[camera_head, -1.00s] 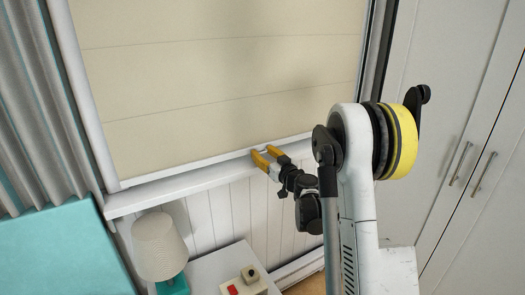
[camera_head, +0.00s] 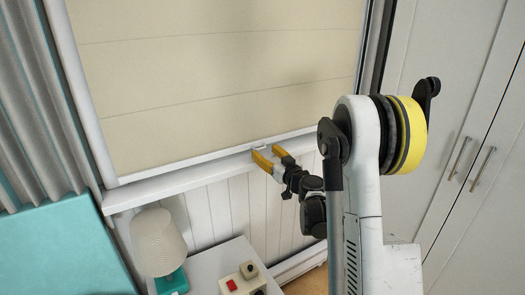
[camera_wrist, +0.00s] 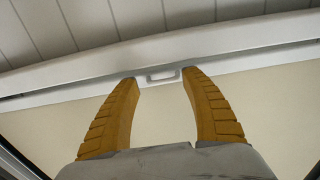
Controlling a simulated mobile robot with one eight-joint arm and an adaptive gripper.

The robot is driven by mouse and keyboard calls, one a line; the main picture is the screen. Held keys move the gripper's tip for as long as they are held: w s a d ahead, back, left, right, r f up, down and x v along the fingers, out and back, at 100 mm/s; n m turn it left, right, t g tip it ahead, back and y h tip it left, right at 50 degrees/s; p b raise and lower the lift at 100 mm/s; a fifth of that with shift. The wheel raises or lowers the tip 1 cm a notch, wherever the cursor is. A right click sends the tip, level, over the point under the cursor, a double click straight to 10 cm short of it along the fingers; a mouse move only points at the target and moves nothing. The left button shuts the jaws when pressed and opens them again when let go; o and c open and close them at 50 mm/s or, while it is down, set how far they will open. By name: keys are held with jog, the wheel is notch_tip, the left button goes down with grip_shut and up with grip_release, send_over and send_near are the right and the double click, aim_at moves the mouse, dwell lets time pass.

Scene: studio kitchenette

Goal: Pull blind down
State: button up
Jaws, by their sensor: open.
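The cream blind (camera_head: 210,85) covers the window, its white bottom bar (camera_head: 190,165) just above the white sill (camera_head: 155,188) in the head view. A small pale handle (camera_head: 260,147) sits on that bar. My gripper (camera_head: 267,152) is at the bar, with its yellow fingers spread. In the wrist view the picture is turned over, with the blind (camera_wrist: 160,115) below the bar and sill. There the handle (camera_wrist: 163,76) lies between the tips of my open gripper (camera_wrist: 158,78). I cannot tell whether the fingers touch it.
A lamp (camera_head: 160,242) and a small box with a red button (camera_head: 242,281) stand on a white table (camera_head: 205,268) below the sill. A teal bed (camera_head: 60,250) and grey curtain (camera_head: 35,100) are at left. White cupboards (camera_head: 450,100) stand at right.

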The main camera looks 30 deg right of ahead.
jog(key=s, duration=0.9)
jog(key=shift+s+d, duration=0.2)
jog(key=s+a+r+n+g+y, duration=0.1)
jog(key=s+a+r+g+y, duration=0.15)
jog(key=a, duration=0.65)
jog(key=s+a+r+n+g+y, duration=0.1)
jog(key=s+a+g, duration=0.25)
jog(key=a, duration=0.55)
jog(key=s+a+f+m+g+h, duration=0.1)
jog(key=s+a+f+g+h, duration=0.1)
jog(key=s, duration=0.8)
jog(key=s+a+f+m+g+h, duration=0.1)
jog(key=s+a+g+h, duration=0.1)
jog(key=s, duration=0.9)
jog(key=shift+a+f+g, duration=0.2)
jog(key=shift+f+g, duration=0.15)
jog(key=shift+g, duration=0.15)
